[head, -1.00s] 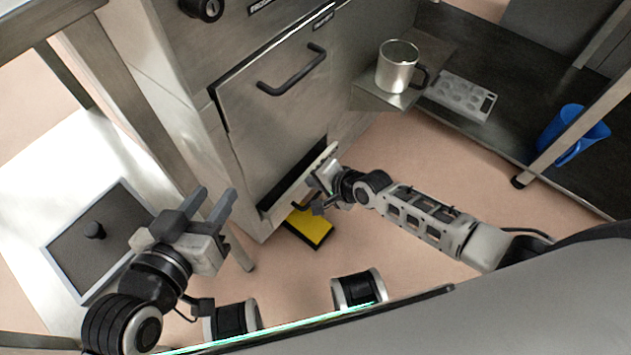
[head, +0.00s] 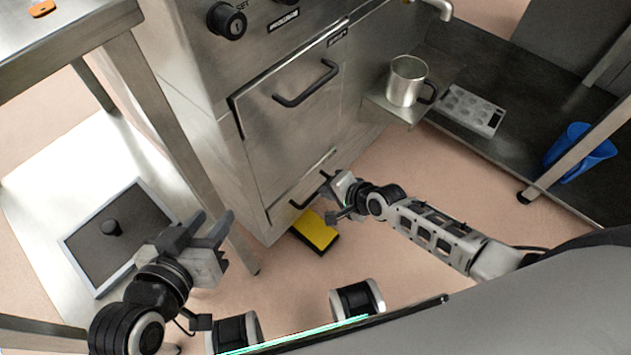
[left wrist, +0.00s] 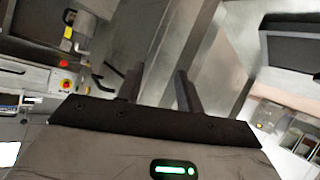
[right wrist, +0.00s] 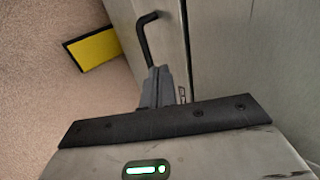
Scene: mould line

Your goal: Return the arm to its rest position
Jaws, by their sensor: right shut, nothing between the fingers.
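My right gripper (head: 335,198) is low in front of the cabinet, close to the handle (head: 312,190) of the bottom drawer (head: 300,190). In the right wrist view its fingers (right wrist: 158,88) are together with nothing between them, and the dark handle (right wrist: 145,38) shows just beyond the fingertips; I cannot tell whether they touch. The bottom drawer looks shut. My left gripper (head: 208,230) is at the lower left of the head view, its two fingers apart and empty. The left wrist view (left wrist: 160,88) also shows them apart.
A yellow and black block (head: 316,231) lies on the floor below my right gripper. A metal mug (head: 405,82) stands on a small side shelf, with a grey tray (head: 467,110) and blue cups (head: 578,153) on the lower shelf. A steel table leg (head: 170,120) stands left of the cabinet.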

